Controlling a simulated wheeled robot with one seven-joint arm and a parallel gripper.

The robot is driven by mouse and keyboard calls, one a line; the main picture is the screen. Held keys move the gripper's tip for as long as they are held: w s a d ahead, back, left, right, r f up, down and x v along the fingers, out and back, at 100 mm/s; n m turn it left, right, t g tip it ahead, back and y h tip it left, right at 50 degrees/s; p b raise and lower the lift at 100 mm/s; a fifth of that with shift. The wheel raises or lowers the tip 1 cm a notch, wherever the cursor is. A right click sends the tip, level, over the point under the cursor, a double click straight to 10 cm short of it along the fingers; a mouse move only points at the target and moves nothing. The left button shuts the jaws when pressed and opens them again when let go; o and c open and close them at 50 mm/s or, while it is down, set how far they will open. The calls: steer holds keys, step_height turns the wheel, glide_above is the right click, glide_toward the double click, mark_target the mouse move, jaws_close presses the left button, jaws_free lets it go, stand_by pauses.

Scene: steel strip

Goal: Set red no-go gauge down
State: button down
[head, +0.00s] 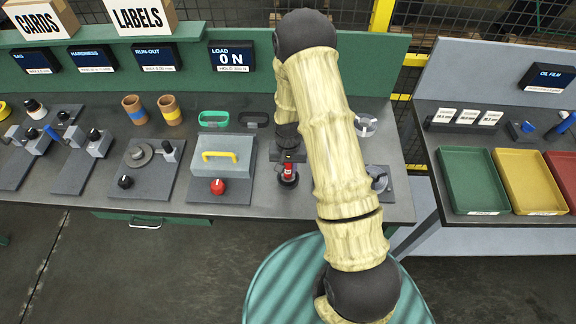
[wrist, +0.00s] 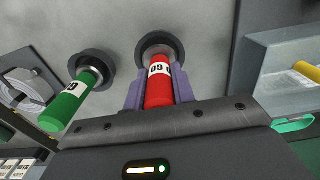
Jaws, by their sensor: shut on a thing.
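In the head view, the red gauge (head: 288,172) shows just under my gripper (head: 289,162), over the bench. A green gauge (wrist: 75,102) stands in its own dark round holder (wrist: 96,66), to the left in the wrist view. My arm hides it in the head view.
A grey fixture with a yellow handle (head: 220,155) and a red knob (head: 217,186) stand left of my gripper on the bench (head: 330,206). Green (head: 473,180) and yellow (head: 530,181) trays lie on the right table. Brown cups (head: 170,109) stand at the back left.

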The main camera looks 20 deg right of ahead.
steer(key=shift+f, duration=0.15)
steer(key=c, duration=1.1)
jaws_free()
step_height(320, 180, up, 18)
steer(key=b, duration=0.4)
steer(key=shift+f, duration=0.25)
